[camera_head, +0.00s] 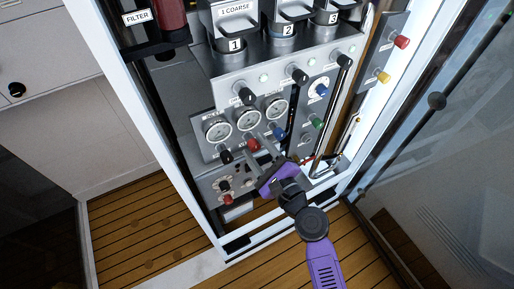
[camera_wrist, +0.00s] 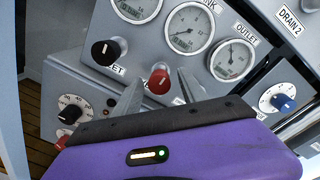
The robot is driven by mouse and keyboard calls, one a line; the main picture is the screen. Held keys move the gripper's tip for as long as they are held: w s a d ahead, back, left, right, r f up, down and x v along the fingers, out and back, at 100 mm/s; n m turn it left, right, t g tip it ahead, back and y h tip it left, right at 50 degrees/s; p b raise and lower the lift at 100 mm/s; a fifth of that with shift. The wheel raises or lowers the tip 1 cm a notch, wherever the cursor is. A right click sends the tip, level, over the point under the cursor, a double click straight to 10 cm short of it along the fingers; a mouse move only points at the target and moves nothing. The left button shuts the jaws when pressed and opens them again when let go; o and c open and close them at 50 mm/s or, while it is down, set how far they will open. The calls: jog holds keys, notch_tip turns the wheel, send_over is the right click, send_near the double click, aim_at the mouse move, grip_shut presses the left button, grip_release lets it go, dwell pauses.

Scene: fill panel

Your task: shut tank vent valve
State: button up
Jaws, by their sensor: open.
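A red knob (camera_head: 253,144) sits on the grey gauge panel, below the middle one of three round gauges. In the wrist view the red knob (camera_wrist: 158,80) is below the gauge (camera_wrist: 188,27) whose label ends in "NK". The small label beside this knob is mostly hidden by my finger. My gripper (camera_head: 259,151) is open. In the wrist view the tips of my gripper (camera_wrist: 160,92) stand on either side of the red knob, one left and one right. I cannot tell whether either finger touches it.
A black knob (camera_wrist: 105,52) is left of the red one, and a blue knob (camera_wrist: 283,102) is on a dial to the right. A lower panel has another black knob (camera_wrist: 72,113). Black knobs (camera_head: 299,75) line the ledge above. A white frame post (camera_head: 150,125) borders the left.

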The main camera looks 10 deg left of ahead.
jog(key=shift+s, duration=0.1)
jog(key=shift+s+d+f, duration=0.1)
jog(key=shift+s+d, duration=0.2)
jog(key=b+v, duration=0.1)
jog(key=v, duration=0.5)
jog(key=shift+s+d, duration=0.2)
jog(key=shift+s, duration=0.2)
